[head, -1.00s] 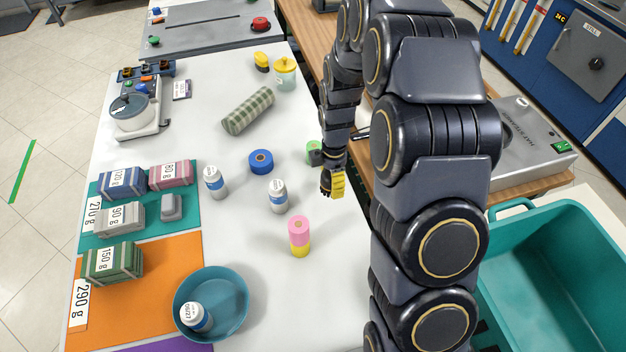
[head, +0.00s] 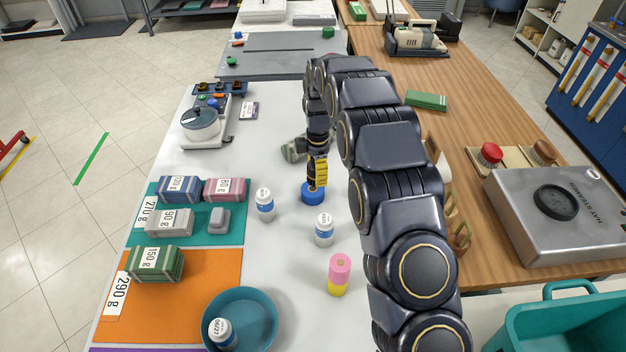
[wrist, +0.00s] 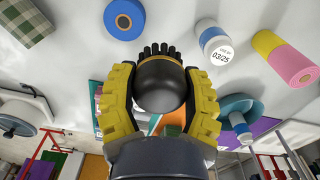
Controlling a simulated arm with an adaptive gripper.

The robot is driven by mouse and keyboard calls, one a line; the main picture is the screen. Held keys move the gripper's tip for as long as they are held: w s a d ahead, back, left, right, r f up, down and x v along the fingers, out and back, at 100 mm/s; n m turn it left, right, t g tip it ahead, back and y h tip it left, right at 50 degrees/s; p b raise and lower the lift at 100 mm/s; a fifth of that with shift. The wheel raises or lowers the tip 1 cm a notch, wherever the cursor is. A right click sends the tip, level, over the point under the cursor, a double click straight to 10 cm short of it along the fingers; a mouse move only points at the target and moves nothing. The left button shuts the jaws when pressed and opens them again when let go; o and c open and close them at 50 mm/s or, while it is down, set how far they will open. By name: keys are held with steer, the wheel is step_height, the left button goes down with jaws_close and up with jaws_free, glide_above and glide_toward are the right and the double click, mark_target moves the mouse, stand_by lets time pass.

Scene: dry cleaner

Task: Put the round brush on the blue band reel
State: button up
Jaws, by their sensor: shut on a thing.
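My gripper (head: 317,172) has yellow fingers and points down at the blue band reel (head: 312,195) in the head view. In the wrist view the fingers (wrist: 160,100) are closed around the round brush (wrist: 160,82), which has a dark rounded body and black bristles at its far end. The blue reel lies flat on the white table, and in the wrist view it shows up and left of the bristles (wrist: 124,18). The brush is mostly hidden by the gripper in the head view. I cannot tell whether it touches the reel.
A teal bowl (head: 240,318) holds another bottle. Weight blocks (head: 180,189) sit at the left.

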glide_above(313, 189)
step_height(313, 189, down, 6)
steer(key=shift+f, duration=1.7)
steer(key=shift+f, duration=0.1)
steer(key=o, duration=1.1)
